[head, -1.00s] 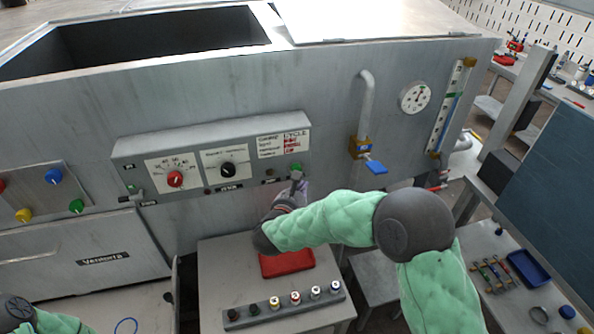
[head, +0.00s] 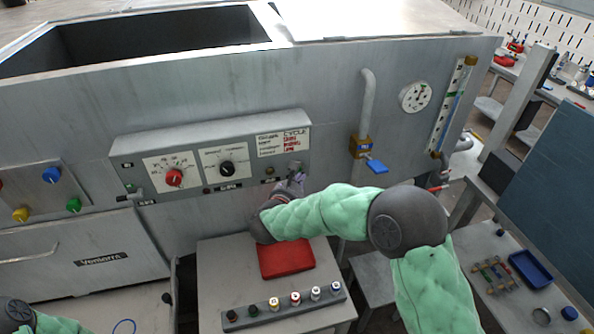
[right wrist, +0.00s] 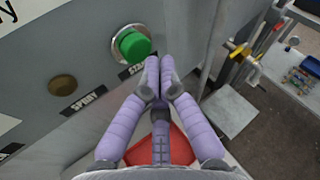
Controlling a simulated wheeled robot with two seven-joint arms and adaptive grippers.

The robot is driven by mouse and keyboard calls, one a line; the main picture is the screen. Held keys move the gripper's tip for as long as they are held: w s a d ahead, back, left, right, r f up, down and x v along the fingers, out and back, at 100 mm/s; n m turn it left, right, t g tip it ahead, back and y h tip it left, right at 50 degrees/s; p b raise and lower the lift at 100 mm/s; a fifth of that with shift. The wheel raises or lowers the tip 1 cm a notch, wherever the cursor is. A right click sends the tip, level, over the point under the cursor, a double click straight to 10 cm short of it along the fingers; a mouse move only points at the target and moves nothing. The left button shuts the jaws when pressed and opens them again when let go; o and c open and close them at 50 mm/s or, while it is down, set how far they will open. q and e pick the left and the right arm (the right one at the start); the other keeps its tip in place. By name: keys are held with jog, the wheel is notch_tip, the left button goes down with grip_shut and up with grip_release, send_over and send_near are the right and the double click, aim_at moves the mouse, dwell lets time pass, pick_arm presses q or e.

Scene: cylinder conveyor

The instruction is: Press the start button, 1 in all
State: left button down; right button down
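The green start button (right wrist: 133,45), in a pale round collar, shows in the right wrist view on the grey control panel (head: 133,152). A label partly hidden by my fingers sits below it. My right gripper (right wrist: 160,90) has its purple fingers together, with nothing visible between them. Its fingertips are just below and right of the button in that view, and I see no contact. In the head view my right gripper (head: 296,178) is at the panel's lower right and hides the button. Of my left arm only a part shows, at the lower left corner.
A dull brass button (right wrist: 62,85) is left of the green one. The panel also has a red knob (head: 174,178) and a black knob (head: 227,169). A blue-handled valve (head: 376,166) is to the right. A red tray (head: 286,260) lies on the stand below.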

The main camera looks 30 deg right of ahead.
jog(key=shift+w, duration=0.15)
dwell(0.8)
jog(key=shift+w+b, duration=0.3)
jog(key=shift+b, duration=0.2)
jog(key=shift+w+d+b, duration=0.2)
jog(key=shift+w+b, duration=0.15)
jog(key=shift+w, duration=0.1)
dwell(0.6)
jog(key=shift+s, duration=0.15)
jog(key=shift+s+a+b, duration=0.2)
jog(key=shift+s+b, duration=0.15)
jog(key=shift+s, duration=0.35)
jog(key=shift+s+a+b, duration=0.15)
jog(key=shift+s+a, duration=0.05)
jog(key=shift+s, duration=0.6)
jog(key=shift+s+a+b, duration=0.2)
jog(key=shift+s, duration=0.65)
jog(key=shift+s+a+b, duration=0.15)
jog(key=shift+s+a, duration=0.05)
jog(key=shift+s, duration=0.6)
